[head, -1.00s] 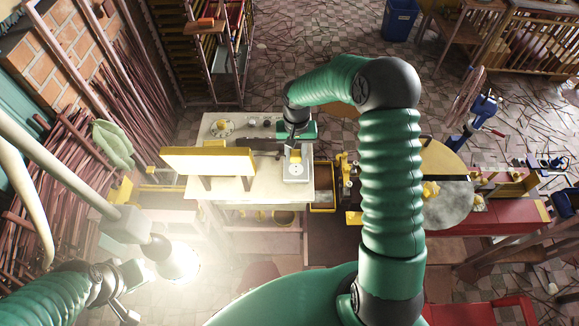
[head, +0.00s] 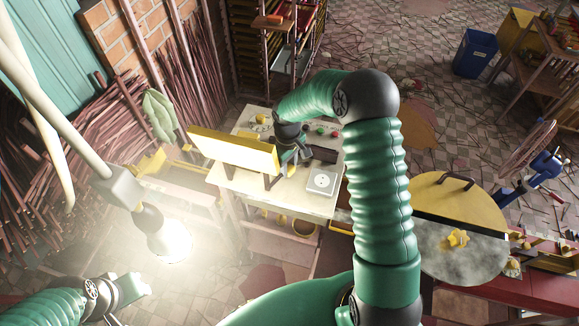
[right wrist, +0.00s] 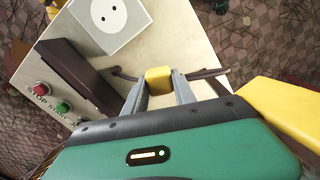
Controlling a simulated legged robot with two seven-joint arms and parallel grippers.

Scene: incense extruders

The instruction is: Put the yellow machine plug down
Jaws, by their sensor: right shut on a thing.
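The yellow plug (right wrist: 158,79) is between the fingertips of my right gripper (right wrist: 160,86), which is shut on it above the pale worktop (right wrist: 190,35). In the head view my right gripper (head: 291,160) is over the worktop, left of the white socket box (head: 321,181); the plug is hard to make out there. The socket box shows two bare holes in the right wrist view (right wrist: 112,20), and the plug is apart from it. The gap between plug and worktop is hard to judge. My left gripper (head: 128,293) is at the lower left, away from the bench; its jaw state is unclear.
A yellow-edged upright panel (head: 233,155) stands left of my right gripper. A dark block (right wrist: 78,74) and the stop (right wrist: 42,88) and start (right wrist: 63,106) buttons are beside it. Bare worktop lies around the socket box. A bright lamp (head: 170,240) hangs at the lower left.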

